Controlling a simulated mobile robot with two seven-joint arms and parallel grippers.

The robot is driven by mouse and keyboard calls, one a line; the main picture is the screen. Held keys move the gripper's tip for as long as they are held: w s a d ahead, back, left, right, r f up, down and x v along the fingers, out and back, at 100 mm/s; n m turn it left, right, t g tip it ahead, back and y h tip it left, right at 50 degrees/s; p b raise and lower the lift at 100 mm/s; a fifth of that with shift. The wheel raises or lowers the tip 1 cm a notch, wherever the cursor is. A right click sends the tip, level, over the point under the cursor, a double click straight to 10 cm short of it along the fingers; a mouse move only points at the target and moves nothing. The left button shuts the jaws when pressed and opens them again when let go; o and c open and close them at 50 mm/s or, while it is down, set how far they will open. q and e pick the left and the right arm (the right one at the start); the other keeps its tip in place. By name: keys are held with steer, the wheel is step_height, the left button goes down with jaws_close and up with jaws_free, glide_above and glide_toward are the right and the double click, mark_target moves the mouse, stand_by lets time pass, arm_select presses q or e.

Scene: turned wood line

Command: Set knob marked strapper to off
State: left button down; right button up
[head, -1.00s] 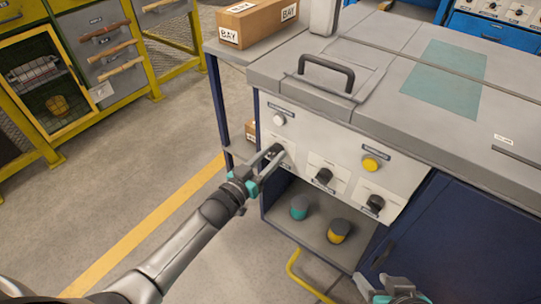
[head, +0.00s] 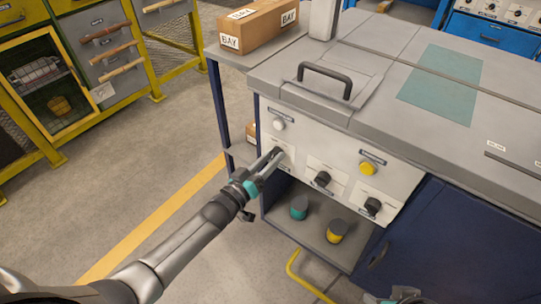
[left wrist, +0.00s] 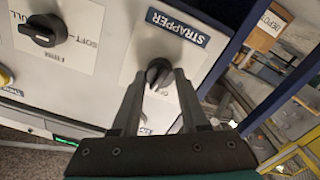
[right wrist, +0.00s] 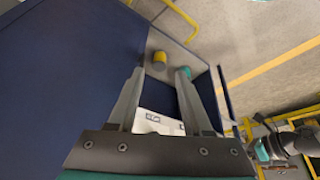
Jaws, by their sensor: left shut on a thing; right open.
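The black knob (left wrist: 159,73) under the blue STRAPPER label (left wrist: 178,25) sits on a white panel. It shows in the left wrist view between the fingertips of my left gripper (left wrist: 157,82), which is shut on it. In the head view my left gripper (head: 272,160) reaches the left knob of the lower row and mostly hides it. The knob's position marks are largely covered by the fingers, so I cannot read its setting. My right gripper (right wrist: 157,78) is open and empty; only a little of it shows at the head view's bottom edge.
Two more black knobs (head: 322,179) (head: 373,206), a white button (head: 278,124) and a yellow button (head: 368,167) share the panel. Below, an open shelf (head: 312,232) holds a teal and a yellow item. A yellow bent rail (head: 298,275) stands low in front.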

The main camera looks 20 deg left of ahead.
arm_select(q)
steer(key=n, duration=0.3)
steer(key=shift+n+p, duration=0.3)
steer(key=shift+p, duration=0.05)
steer(key=shift+n, duration=2)
arm_select(e)
steer(key=shift+f, duration=1.15)
arm_select(q)
steer(key=shift+n, duration=0.3)
steer(key=shift+c, duration=2.1)
jaws_free()
arm_select(e)
steer(key=shift+r, duration=0.1)
